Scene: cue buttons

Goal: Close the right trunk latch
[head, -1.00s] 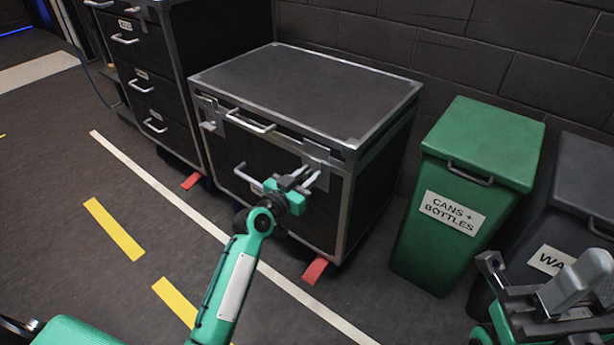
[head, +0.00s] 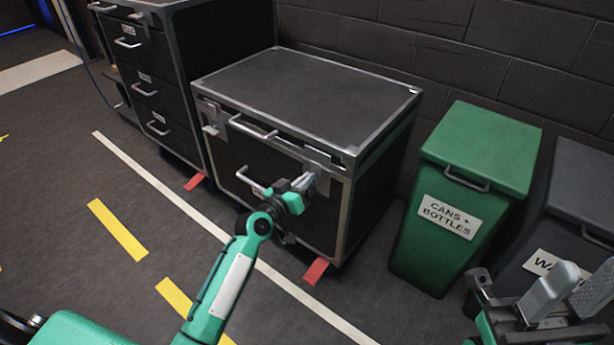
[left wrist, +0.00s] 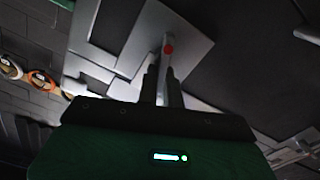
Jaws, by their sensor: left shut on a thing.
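The black trunk (head: 310,95) with silver edges stands against the wall, its lid down. Its right latch (head: 318,158) is a silver plate at the front right, partly hidden by my gripper. My left gripper (head: 307,181) is at this latch, its fingers close together. In the left wrist view my left gripper (left wrist: 162,84) is shut on a thin latch lever (left wrist: 168,47) with a red dot, which sticks out from the silver plate (left wrist: 140,45). The left latch (head: 209,117) sits at the front left. My right gripper (head: 572,290) is at the lower right, fingers apart, away from the trunk.
A black drawer cabinet (head: 150,75) stands left of the trunk. A green bin (head: 485,150) and a grey bin (head: 585,190) stand to its right. Trunk handles (head: 250,128) stick out at the front. The floor (head: 120,290) in front is clear, with painted lines.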

